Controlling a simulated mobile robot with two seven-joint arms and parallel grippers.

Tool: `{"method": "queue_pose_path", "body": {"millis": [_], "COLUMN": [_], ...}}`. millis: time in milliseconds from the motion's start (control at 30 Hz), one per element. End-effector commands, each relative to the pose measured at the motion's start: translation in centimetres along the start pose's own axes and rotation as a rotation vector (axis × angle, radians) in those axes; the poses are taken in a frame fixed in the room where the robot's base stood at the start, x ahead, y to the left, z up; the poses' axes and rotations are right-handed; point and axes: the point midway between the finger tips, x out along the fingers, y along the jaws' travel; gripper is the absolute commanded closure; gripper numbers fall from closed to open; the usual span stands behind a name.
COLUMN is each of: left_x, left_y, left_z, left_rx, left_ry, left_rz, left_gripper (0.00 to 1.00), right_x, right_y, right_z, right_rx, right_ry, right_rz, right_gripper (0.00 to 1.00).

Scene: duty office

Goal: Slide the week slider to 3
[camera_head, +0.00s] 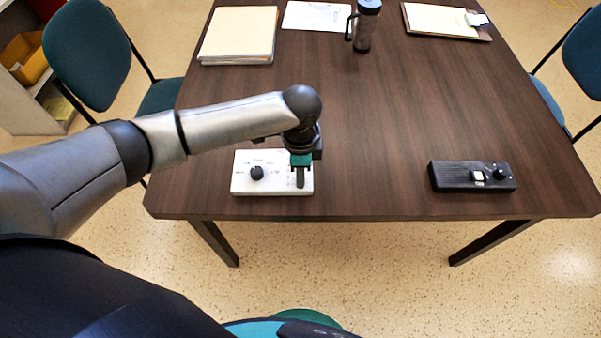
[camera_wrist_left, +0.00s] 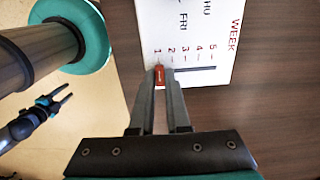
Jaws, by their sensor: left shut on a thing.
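A white control panel (camera_head: 243,185) lies near the front edge of the table, with a black rotary knob (camera_head: 257,173) on its left part. My left gripper (camera_head: 300,183) points down over its right part. The left wrist view shows the panel (camera_wrist_left: 198,20) with the word WEEK and a scale from 1 to 5 beside a dark slot (camera_wrist_left: 200,69). The red slider knob (camera_wrist_left: 160,75) is at the 1 end of the slot, with the left gripper (camera_wrist_left: 161,82) shut on it. My right gripper (camera_wrist_left: 64,95) is open and empty, away from the panel.
A black box (camera_head: 472,177) with a knob and a white switch lies at the table's right front. Papers (camera_head: 238,35), a travel mug (camera_head: 364,25) and a clipboard (camera_head: 445,21) are at the back. The middle of the table (camera_head: 400,110) is clear.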

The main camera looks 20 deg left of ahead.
Motion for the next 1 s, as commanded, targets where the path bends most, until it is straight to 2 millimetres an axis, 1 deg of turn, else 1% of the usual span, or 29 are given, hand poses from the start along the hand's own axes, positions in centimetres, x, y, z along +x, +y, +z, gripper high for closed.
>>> {"method": "queue_pose_path", "body": {"millis": [767,867,1000], "left_x": [0.0,0.0,0.0], "left_y": [0.0,-0.4,-1.9], "left_z": [0.0,0.0,-0.1], "left_rx": [0.0,-0.001,-0.004], "left_ry": [0.0,0.0,0.0], "left_rz": [0.0,-0.001,-0.002], "left_gripper": [1.0,1.0,1.0], "right_x": [0.0,0.0,0.1], "right_y": [0.0,0.0,0.0], "right_z": [0.0,0.0,0.0], "right_rx": [0.0,0.0,0.0], "right_ry": [0.0,0.0,0.0], "right_rz": [0.0,0.0,0.0], "right_gripper": [0.5,0.5,0.5]}}
